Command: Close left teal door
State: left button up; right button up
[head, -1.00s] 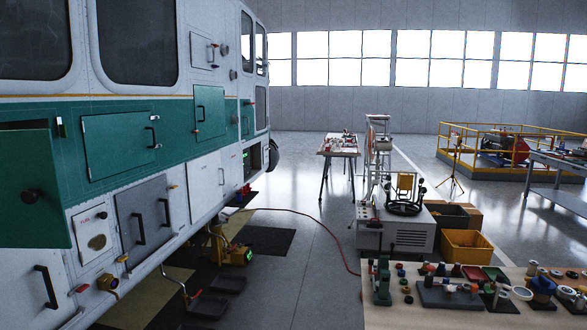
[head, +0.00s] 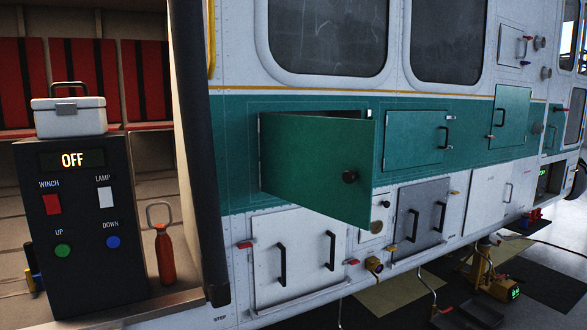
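The left teal door (head: 318,165) stands open on the side of the helicopter in the head view. It is hinged at its left edge and swings out toward me. A round black knob (head: 349,177) sits near its free right edge. A dark strip of the opening (head: 340,113) shows above the door; the rest of the compartment is hidden behind it. Another teal door (head: 414,138) to its right lies flush with the body. Neither of my grippers is in view.
An open cabin doorway is at left, with a dark control panel (head: 80,225) reading OFF, a white case (head: 69,115) on it and a red bottle (head: 164,257). White doors (head: 297,262) and a grey door (head: 418,215) sit below the teal band. Yellow equipment (head: 497,272) stands on the floor at right.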

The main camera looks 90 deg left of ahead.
aim_at(325, 166)
jog(key=u, duration=2.65)
